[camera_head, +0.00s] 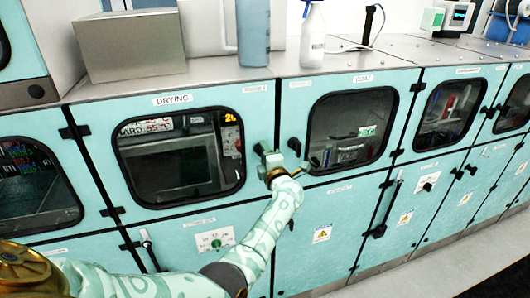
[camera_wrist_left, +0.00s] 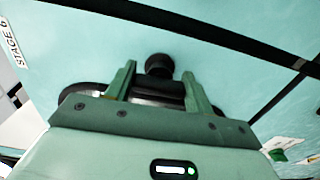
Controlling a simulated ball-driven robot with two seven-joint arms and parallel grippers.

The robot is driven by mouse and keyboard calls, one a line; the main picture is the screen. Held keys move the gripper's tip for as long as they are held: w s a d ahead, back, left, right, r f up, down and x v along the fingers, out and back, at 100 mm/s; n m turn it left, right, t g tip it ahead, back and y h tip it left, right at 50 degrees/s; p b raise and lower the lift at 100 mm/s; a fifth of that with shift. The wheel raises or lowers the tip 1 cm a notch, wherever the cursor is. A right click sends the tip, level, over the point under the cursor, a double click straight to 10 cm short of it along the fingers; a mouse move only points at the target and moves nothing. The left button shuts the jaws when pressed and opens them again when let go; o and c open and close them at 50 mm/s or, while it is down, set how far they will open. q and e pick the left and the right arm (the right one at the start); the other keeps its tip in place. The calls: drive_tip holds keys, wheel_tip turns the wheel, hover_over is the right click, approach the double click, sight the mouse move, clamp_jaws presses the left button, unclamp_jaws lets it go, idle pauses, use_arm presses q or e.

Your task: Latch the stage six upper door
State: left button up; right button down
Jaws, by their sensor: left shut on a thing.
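The stage six upper door (camera_head: 262,110) is the teal panel marked DRYING, with a dark rounded window, and it looks flush with the cabinet front. A STAGE 6 label shows at the left edge of the left wrist view. My left gripper (camera_head: 267,158) is at this door's right edge, beside the window. The gripper hides most of the knob in the head view. My right gripper is out of view.
The neighbouring upper door (camera_head: 350,125) has its own black knob (camera_head: 294,145) close to the right of my gripper. Lower doors with handles run below. A grey box (camera_head: 130,45), a blue cylinder (camera_head: 253,32) and a white bottle (camera_head: 312,38) stand on the top.

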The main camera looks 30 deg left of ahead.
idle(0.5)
use_arm(q)
drive_tip(key=o, duration=1)
